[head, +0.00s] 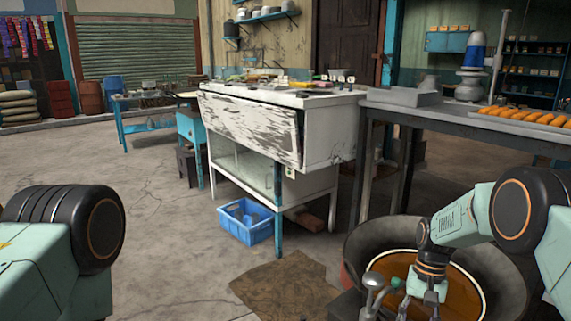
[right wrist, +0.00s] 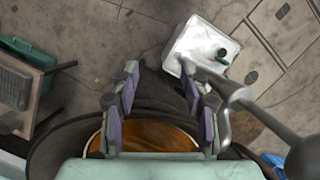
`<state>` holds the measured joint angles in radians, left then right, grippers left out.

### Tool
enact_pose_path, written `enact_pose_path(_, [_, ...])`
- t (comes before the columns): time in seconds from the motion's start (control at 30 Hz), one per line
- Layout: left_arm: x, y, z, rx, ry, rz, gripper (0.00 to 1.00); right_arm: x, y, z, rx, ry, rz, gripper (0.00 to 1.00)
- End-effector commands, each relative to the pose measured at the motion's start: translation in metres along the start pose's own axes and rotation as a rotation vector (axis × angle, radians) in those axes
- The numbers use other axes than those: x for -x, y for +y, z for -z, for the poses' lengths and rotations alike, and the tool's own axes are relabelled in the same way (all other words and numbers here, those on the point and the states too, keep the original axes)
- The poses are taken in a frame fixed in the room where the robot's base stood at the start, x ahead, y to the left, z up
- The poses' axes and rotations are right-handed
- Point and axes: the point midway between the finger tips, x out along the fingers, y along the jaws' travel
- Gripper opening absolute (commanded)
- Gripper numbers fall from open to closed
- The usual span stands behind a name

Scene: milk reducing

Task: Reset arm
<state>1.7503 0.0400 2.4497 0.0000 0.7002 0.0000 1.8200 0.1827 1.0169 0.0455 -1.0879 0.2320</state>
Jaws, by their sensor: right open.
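My right gripper (right wrist: 160,105) is open, its two fingers spread apart with nothing between them. It hangs over a large dark pan (head: 382,232) of orange-brown liquid (head: 465,295), at the lower right of the head view. A grey metal handle with a rounded end (head: 373,283) stands beside the gripper in the head view. In the right wrist view a metal rod (right wrist: 235,92) passes close to the right finger; whether they touch I cannot tell. My left arm shows only as a link at the left edge; its gripper is out of view.
A white worn cabinet (head: 250,123) stands ahead, with a blue crate (head: 245,222) at its foot. A metal table (head: 440,118) with orange pastries (head: 525,116) is at the right. A white container (right wrist: 203,45) lies beyond the right finger. The floor at left is clear.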

Motion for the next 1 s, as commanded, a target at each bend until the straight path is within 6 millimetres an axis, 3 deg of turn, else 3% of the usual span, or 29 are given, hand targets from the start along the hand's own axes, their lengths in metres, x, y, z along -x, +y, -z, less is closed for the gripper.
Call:
enact_pose_path(0.03, [0.000, 0.000, 0.000, 0.000, -0.001, 0.000, 0.33, -0.023, 0.002, -0.010, 0.014, 0.000, -0.009, 0.46])
enact_pose_path(0.2, [0.000, 0.000, 0.000, 0.000, -0.001, 0.000, 0.33, -0.095, 0.010, -0.045, 0.075, 0.054, -0.024, 0.46])
enact_pose_path(0.37, [0.000, 0.000, 0.000, 0.000, -0.001, 0.000, 0.33, -0.148, 0.023, -0.090, 0.137, 0.105, -0.037, 0.46])
enact_pose_path(0.5, [0.000, 0.000, 0.000, 0.000, -0.001, 0.000, 0.33, -0.182, 0.039, -0.139, 0.194, 0.148, -0.048, 0.46])
enact_pose_path(0.73, [0.000, 0.000, -0.001, 0.000, -0.001, 0.000, 0.33, -0.207, 0.068, -0.226, 0.292, 0.214, -0.060, 0.46])
enact_pose_path(0.9, [0.000, 0.000, 0.000, 0.000, -0.001, 0.000, 0.33, -0.203, 0.085, -0.280, 0.353, 0.259, -0.062, 0.46])
enact_pose_path(1.0, [0.000, 0.000, 0.000, 0.000, -0.001, 0.000, 0.33, -0.197, 0.091, -0.299, 0.375, 0.277, -0.062, 0.46])
